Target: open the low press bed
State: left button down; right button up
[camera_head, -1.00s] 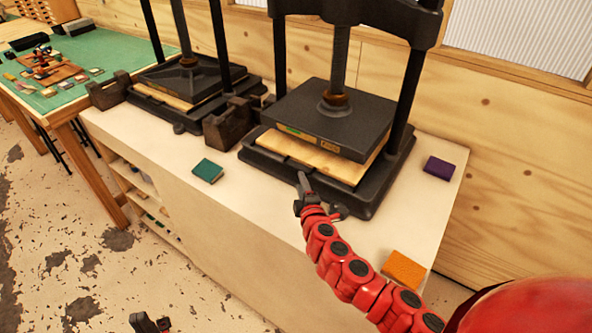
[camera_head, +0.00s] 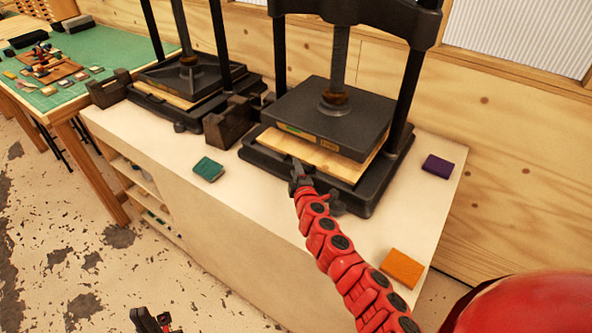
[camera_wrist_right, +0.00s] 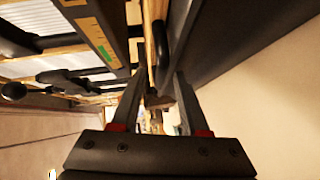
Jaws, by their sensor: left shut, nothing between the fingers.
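The nearer press on the right has a black base tray (camera_head: 365,200) with a pale wooden board (camera_head: 315,157) on it and a thick dark platen (camera_head: 335,115) above. A second press (camera_head: 190,80) stands further left, also with a pale board under its plate. I cannot tell which bed is the low one. My right gripper (camera_head: 297,167) is at the front edge of the nearer press. In the wrist view its fingers (camera_wrist_right: 157,92) are apart, with the pale board edge (camera_wrist_right: 149,45) beyond them; contact is unclear. My left gripper (camera_head: 152,320) is shut and empty at the bottom edge.
Teal (camera_head: 208,168), purple (camera_head: 438,165) and orange (camera_head: 402,268) blocks lie on the white bench (camera_head: 240,200). A dark block-like stand (camera_head: 230,122) is between the presses. A green-topped table (camera_head: 95,45) with small items is at the left.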

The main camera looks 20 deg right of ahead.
grip_shut()
dwell(1.3)
